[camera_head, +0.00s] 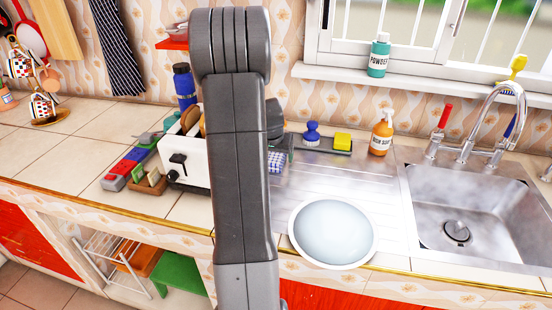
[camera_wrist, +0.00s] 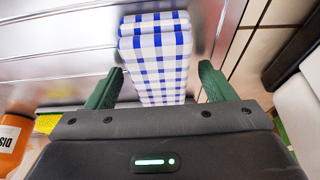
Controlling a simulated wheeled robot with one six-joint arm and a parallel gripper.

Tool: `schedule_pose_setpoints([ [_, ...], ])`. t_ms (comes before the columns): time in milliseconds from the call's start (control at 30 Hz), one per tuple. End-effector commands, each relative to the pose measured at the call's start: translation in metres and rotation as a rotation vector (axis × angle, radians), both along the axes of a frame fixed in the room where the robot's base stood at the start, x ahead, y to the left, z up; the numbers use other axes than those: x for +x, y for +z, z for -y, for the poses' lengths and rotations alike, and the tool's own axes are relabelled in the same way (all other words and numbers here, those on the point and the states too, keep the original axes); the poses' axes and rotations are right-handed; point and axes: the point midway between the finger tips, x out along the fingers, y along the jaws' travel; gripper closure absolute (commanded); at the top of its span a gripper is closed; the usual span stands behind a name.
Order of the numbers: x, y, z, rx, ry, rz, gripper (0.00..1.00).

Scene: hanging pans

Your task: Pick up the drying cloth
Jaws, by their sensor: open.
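The drying cloth, a folded blue-and-white checked cloth (camera_wrist: 155,45), is at the top middle of the wrist view. A small part of the cloth (camera_head: 275,162) shows in the head view on the steel drainboard, just right of my arm. My gripper (camera_wrist: 161,70) is open, with one green finger on each side of the cloth's near part. A gap shows between each finger and the cloth, and nothing is gripped. The cloth's near end is hidden by the gripper body. In the head view my arm hides the gripper's fingers.
A white plate (camera_head: 332,233) lies on the drainboard near the front edge. A white toaster (camera_head: 182,160) stands left of my arm. The sink (camera_head: 480,205) is at right.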

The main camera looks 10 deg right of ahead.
Motion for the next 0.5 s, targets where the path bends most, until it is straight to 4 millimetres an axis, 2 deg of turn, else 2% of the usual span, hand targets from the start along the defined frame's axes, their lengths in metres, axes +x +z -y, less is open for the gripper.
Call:
schedule_pose_setpoints([
  [400,0.0001,-0.0032,-0.0002,0.000,0.000,0.000,0.24],
  [500,0.0001,-0.0023,-0.0002,0.000,0.000,0.000,0.41],
])
